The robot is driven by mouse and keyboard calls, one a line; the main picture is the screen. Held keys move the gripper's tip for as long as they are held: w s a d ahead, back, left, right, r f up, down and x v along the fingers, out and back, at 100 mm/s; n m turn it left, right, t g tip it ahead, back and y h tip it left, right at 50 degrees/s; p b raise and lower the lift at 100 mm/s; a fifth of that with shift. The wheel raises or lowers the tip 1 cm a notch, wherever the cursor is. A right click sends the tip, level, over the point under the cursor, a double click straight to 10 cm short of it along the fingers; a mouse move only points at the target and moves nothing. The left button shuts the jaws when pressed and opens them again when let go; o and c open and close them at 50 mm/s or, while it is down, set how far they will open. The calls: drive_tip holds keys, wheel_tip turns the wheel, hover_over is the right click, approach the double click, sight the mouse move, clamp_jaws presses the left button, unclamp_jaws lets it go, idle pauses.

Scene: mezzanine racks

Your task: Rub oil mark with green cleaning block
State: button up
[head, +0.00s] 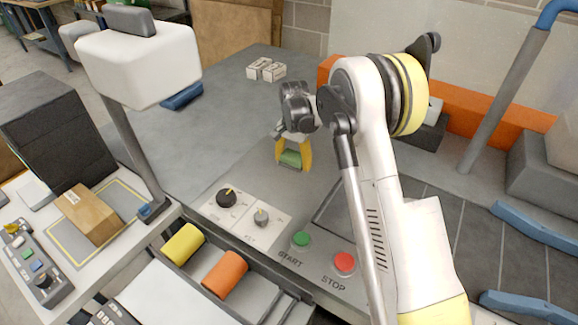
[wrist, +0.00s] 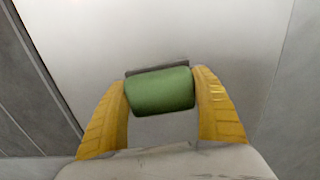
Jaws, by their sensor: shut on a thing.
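The green cleaning block (head: 291,158) is between the two yellow fingers of my gripper (head: 292,160), above the grey panel surface. In the wrist view the green block (wrist: 160,91) fills the space between the fingertips, and my gripper (wrist: 162,92) is shut on it. A dark strip (wrist: 150,69) shows just past the block's far edge; I cannot tell whether it is the oil mark or part of the block. No oil mark is clear in either view. I cannot tell whether the block touches the surface.
A yellow block (head: 183,244) and an orange block (head: 225,273) lie in a front tray. Two knobs, a green START button (head: 301,239) and a red STOP button (head: 345,262) stand near. A cardboard box (head: 90,214) is at left. The grey surface at back left is mostly clear.

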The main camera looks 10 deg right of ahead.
drive_tip(key=shift+w+d, duration=1.55)
drive_tip(key=shift+r, duration=0.1)
drive_tip(key=shift+r+p, duration=1.6)
drive_tip(key=shift+r, duration=1.35)
drive_tip(key=shift+r, duration=0.1)
drive_tip(key=shift+r+p, duration=0.75)
drive_tip(key=shift+r, duration=0.7)
